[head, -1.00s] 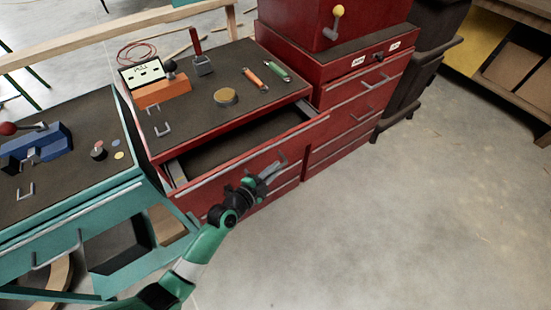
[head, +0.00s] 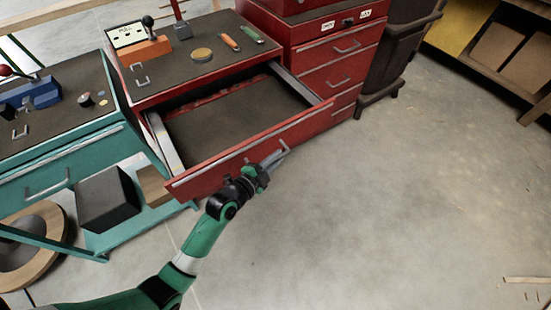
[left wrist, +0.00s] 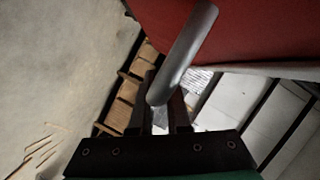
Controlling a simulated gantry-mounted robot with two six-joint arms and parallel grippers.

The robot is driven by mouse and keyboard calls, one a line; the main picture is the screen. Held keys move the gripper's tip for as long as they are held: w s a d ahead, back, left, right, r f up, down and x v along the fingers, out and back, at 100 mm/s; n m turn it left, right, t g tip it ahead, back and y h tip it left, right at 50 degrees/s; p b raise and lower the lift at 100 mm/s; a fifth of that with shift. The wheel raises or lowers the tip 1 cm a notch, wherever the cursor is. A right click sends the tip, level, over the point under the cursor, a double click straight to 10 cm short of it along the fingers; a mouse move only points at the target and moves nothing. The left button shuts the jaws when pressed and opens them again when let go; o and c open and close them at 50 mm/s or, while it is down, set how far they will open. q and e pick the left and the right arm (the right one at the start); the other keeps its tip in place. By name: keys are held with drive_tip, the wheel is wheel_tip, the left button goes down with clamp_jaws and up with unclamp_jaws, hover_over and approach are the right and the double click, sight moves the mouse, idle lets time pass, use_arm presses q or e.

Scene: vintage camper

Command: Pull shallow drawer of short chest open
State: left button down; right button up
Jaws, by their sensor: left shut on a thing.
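The short red chest (head: 190,65) stands left of centre in the head view. Its top shallow drawer (head: 240,115) is pulled well out, with a dark, mostly bare floor showing. My left gripper (head: 272,168) is at the drawer's front, shut on its grey bar handle (head: 281,153). In the left wrist view the handle (left wrist: 185,55) runs down between the fingers of the gripper (left wrist: 160,118), beside the red drawer front (left wrist: 255,30). My right gripper is not in view.
A taller red cabinet (head: 340,75) adjoins the chest on the right. Tools and an orange block (head: 147,50) lie on the chest top. The concrete floor (head: 400,200) in front is clear.

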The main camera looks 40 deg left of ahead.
use_arm(q)
drive_tip(key=shift+d, duration=0.1)
drive_tip(key=c, duration=0.9)
unclamp_jaws()
drive_tip(key=shift+d, duration=0.1)
drive_tip(key=shift+s+r, duration=0.1)
drive_tip(key=shift+s, duration=0.15)
drive_tip(key=p+v, duration=0.2)
drive_tip(key=v, duration=0.9)
drive_tip(key=shift+p, duration=0.3)
